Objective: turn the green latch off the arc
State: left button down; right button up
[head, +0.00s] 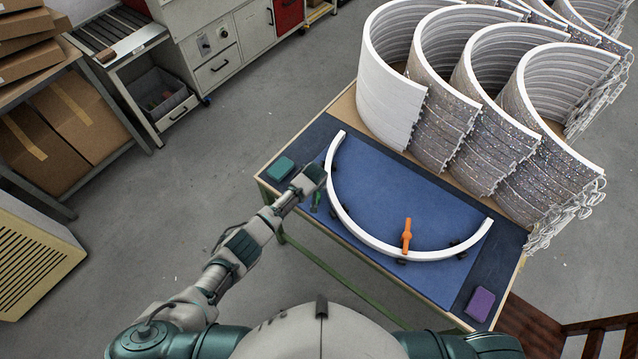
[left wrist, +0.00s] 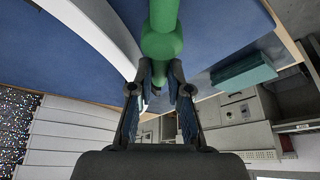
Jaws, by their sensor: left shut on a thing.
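The white arc (head: 347,218) lies on the blue mat (head: 400,185) on the table, its open side facing away from me. The green latch (head: 316,201) is at the arc's left part, mostly hidden by my left gripper (head: 318,178) in the head view. In the left wrist view the green latch (left wrist: 162,42) runs in between the fingertips of my left gripper (left wrist: 160,72), which is shut on it. The arc (left wrist: 100,30) passes close beside it there. An orange latch (head: 407,236) sits across the arc's near right part. My right gripper is out of view.
A teal block (head: 280,168) lies at the table's left corner; it also shows in the left wrist view (left wrist: 243,71). A purple block (head: 481,304) lies at the near right corner. Stacked glittery arcs (head: 470,120) fill the table's far side.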

pick_arm(q)
jog(key=shift+s+f, duration=0.15)
jog(key=shift+f, duration=0.05)
dwell(0.3)
jog(key=c, duration=1.1)
grip_release()
jog(key=shift+r, duration=0.1)
jog(key=shift+r, duration=0.1)
jog(key=v, duration=1.1)
jog(key=shift+s+r, duration=0.1)
jog(key=shift+r, duration=0.3)
